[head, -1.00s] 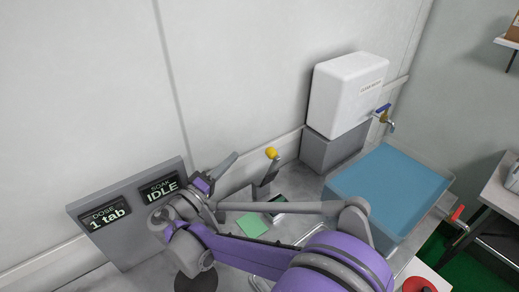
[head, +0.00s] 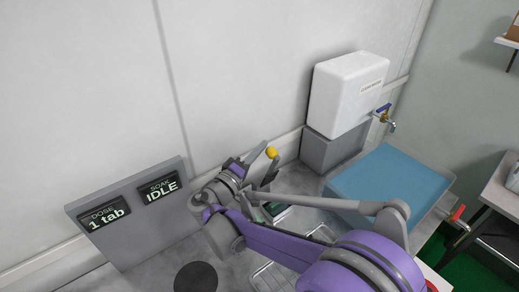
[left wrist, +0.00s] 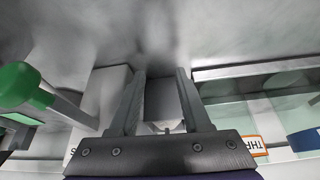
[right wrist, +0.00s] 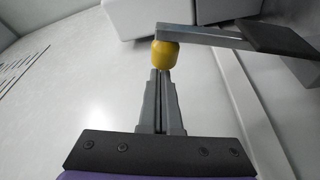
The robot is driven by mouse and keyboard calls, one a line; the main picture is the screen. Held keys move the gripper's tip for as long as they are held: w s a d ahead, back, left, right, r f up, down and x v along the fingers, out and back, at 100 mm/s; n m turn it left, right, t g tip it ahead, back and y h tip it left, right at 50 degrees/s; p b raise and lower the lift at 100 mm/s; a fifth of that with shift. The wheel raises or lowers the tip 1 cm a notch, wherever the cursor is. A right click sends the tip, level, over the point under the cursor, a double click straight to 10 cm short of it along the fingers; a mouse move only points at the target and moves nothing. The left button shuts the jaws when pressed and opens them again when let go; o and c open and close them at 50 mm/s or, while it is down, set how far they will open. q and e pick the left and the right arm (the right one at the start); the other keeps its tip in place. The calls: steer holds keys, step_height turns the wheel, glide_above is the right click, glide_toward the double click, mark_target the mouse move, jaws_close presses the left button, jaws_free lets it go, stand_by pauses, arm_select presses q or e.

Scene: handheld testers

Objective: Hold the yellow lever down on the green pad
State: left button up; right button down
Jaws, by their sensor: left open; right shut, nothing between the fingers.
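The yellow lever (head: 271,153) has a yellow ball knob on a grey arm and stands raised near the back wall. The knob shows large in the right wrist view (right wrist: 165,54). My right gripper (head: 266,150) is shut and empty, with its fingertips at the knob; I cannot tell whether they touch it.
A grey panel (head: 160,228) with displays reading "1 tab" and "IDLE" stands at the left. A white tank (head: 345,95) with a tap and a blue basin (head: 375,190) stand to the right. A green knob (left wrist: 18,85) is left of my left gripper.

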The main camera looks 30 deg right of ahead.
arm_select(q)
steer(key=shift+f+b, duration=0.35)
steer(key=shift+f, duration=0.05)
arm_select(e)
steer(key=s+f+m+h, duration=0.1)
steer(key=s+m, duration=0.2)
steer(key=s, duration=0.4)
steer(key=shift+d+f, duration=0.3)
steer(key=shift+f, duration=0.1)
stand_by(1.8)
arm_select(q)
steer(key=shift+f, duration=0.1)
arm_select(e)
steer(key=v, duration=1.1)
steer(key=shift+w+d, duration=0.15)
